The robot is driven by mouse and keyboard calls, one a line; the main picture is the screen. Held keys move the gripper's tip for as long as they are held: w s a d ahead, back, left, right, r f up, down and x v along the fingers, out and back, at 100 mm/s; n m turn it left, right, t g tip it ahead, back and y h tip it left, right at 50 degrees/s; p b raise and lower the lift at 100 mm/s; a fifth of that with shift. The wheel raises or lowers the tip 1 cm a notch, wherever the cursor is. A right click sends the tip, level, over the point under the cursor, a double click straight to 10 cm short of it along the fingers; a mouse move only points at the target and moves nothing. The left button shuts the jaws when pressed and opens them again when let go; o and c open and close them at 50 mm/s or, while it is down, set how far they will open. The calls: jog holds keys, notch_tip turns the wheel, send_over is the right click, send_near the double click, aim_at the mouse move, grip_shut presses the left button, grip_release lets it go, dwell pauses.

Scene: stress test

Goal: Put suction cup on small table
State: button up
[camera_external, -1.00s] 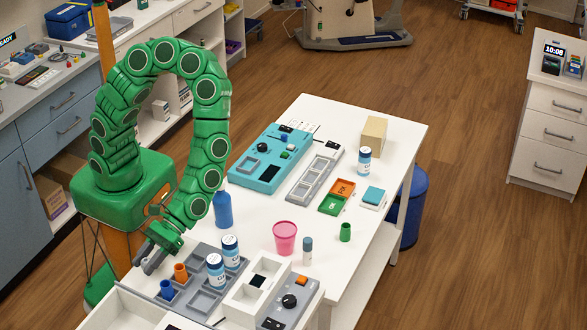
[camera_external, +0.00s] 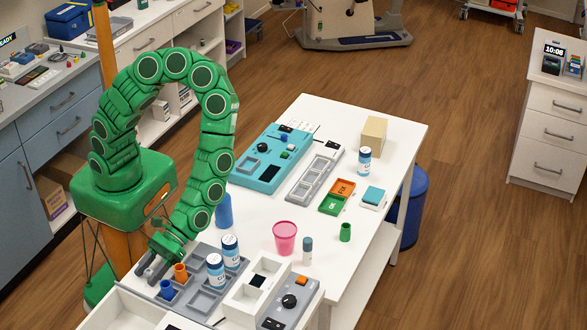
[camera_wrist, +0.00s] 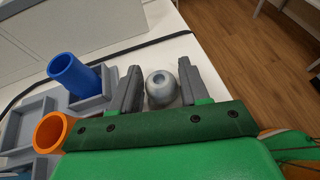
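A small pale grey rounded piece with a hole in its top (camera_wrist: 162,88), which looks like the suction cup, sits between the two fingers of my gripper (camera_wrist: 158,86) in the wrist view. The fingers stand open on either side of it, with narrow gaps. In the external view my gripper (camera_external: 153,269) is low at the left end of the white table (camera_external: 362,285), beside the grey tray; the cup is hard to make out there. Which surface is the small table is not clear.
A blue cup (camera_external: 167,289) and an orange cup (camera_external: 181,273) stand close beside my gripper. Blue-and-white bottles (camera_external: 231,252), a white divided box (camera_external: 244,299) and a pink cup (camera_external: 285,238) stand farther right. The white table is clear around the green cup (camera_external: 345,232).

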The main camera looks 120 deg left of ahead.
jog(key=shift+o, duration=1.4)
jog(key=shift+r, duration=0.2)
jog(key=shift+v, duration=6)
